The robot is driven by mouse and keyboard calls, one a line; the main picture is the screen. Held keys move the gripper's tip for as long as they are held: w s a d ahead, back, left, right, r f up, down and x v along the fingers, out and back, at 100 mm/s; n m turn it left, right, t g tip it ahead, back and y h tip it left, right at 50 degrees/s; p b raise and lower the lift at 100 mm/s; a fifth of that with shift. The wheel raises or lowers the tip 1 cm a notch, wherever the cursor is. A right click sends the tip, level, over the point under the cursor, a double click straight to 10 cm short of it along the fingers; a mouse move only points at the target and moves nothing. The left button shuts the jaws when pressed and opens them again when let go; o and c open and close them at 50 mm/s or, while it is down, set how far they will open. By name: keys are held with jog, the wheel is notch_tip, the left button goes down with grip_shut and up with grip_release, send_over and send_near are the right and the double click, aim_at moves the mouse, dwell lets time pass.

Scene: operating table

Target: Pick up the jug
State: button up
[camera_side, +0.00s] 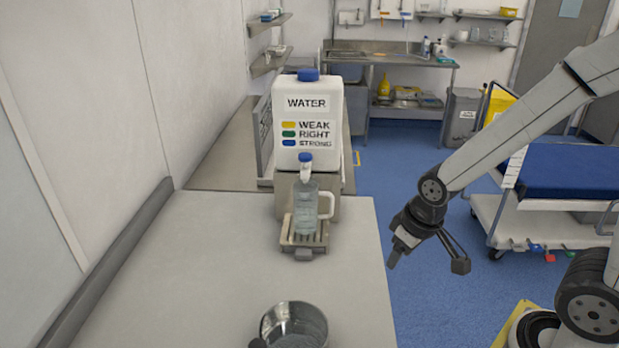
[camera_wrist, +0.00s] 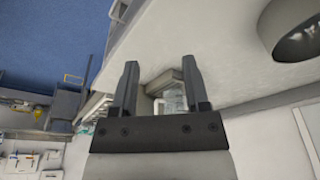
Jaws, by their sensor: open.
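The clear jug (camera_side: 306,212) with a white handle on its right stands upright on the slatted drip tray (camera_side: 304,247), under the blue-capped tap (camera_side: 305,162) of the white water container (camera_side: 308,118). My gripper (camera_side: 426,263) is open and empty, to the right of the jug and apart from it, beside the table's right edge. In the wrist view the two fingers of my gripper (camera_wrist: 160,64) are spread. Pale and clear shapes show between them, farther off; I cannot tell which part is the jug.
A steel pan (camera_side: 294,326) sits at the table's near edge; it also shows in the wrist view (camera_wrist: 296,32). The pale tabletop (camera_side: 190,270) is otherwise clear. A wall runs along the left. A trolley with a blue top (camera_side: 570,172) stands at right.

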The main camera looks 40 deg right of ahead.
jog(key=n+t+y, duration=0.1)
jog(key=n+t, duration=0.1)
send_near(331, 213)
jog(key=w, duration=0.1)
jog(key=shift+w+d+f, duration=0.1)
jog(key=shift+w+d, duration=0.1)
jog(key=shift+f, duration=0.1)
jog(key=shift+x, duration=1.2)
jog(key=shift+f, duration=0.1)
jog(key=shift+x, duration=2.5)
jog(key=shift+a, duration=0.1)
grip_shut()
